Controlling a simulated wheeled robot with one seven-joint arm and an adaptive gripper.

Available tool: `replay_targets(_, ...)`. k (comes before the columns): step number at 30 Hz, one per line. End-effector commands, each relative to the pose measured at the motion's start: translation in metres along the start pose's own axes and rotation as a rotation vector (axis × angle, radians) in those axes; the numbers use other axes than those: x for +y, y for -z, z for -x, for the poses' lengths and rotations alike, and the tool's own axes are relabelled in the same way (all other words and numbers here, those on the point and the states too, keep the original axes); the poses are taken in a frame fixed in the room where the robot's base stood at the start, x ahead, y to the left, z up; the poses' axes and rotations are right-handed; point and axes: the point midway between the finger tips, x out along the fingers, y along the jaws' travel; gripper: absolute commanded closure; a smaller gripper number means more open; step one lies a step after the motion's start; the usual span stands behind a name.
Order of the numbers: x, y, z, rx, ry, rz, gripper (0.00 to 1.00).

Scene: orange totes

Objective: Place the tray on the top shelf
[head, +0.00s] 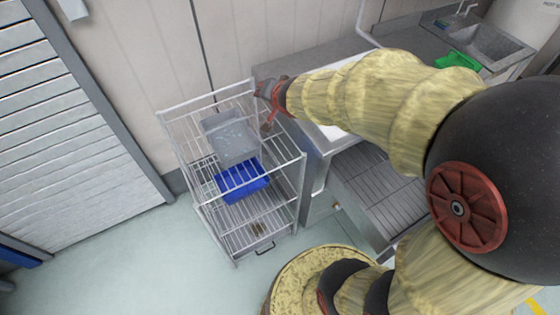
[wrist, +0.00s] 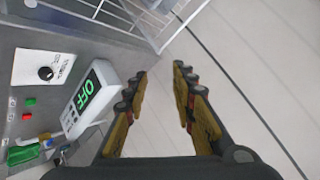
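A grey tray (head: 230,138) rests in the upper level of a white wire rack (head: 300,165), looking slightly skewed to the rack's sides. A blue tray (head: 243,180) sits lower in the same rack, partly below the grey one. A green tray (head: 457,60) lies on the counter by the sink. My gripper (head: 267,98) is at the rack's back right corner, beside the grey tray and apart from it. In the wrist view my gripper (wrist: 160,76) has its fingers spread, with only the wall between them. No tray shows clearly in that view.
A metal counter (head: 380,195) with a basin stands right of the rack, close to my arm. The wrist view shows a machine panel (wrist: 45,65) with a green "OFF" display and the rack's wire edge (wrist: 155,25). Floor left of the rack is clear.

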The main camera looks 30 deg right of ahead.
Motion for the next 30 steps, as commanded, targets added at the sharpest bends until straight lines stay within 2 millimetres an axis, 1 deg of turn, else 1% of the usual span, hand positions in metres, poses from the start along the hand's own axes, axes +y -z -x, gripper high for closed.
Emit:
replay_targets(1,-0.001,0.002,0.029,0.01,-0.035,0.075,0.74)
replay_targets(2,0.001,0.001,0.044,0.007,-0.06,0.123,0.74)
replay_targets(3,0.005,-0.004,0.064,-0.008,-0.092,0.183,0.74)
replay_targets(5,0.01,-0.015,0.095,-0.043,-0.128,0.275,0.74)
replay_targets(6,0.014,-0.024,0.116,-0.076,-0.145,0.337,0.74)
replay_targets(8,0.02,-0.043,0.145,-0.136,-0.157,0.427,0.74)
replay_targets(9,0.023,-0.056,0.164,-0.179,-0.155,0.486,0.74)
replay_targets(11,0.027,-0.076,0.189,-0.243,-0.141,0.568,0.74)
replay_targets(12,0.03,-0.09,0.204,-0.284,-0.126,0.618,0.74)
replay_targets(15,0.035,-0.117,0.233,-0.368,-0.084,0.72,0.74)
replay_targets(18,0.037,-0.133,0.249,-0.416,-0.05,0.782,0.74)
replay_targets(20,0.038,-0.138,0.254,-0.432,-0.04,0.801,0.74)
replay_targets(30,0.04,-0.141,0.254,-0.439,-0.037,0.81,0.74)
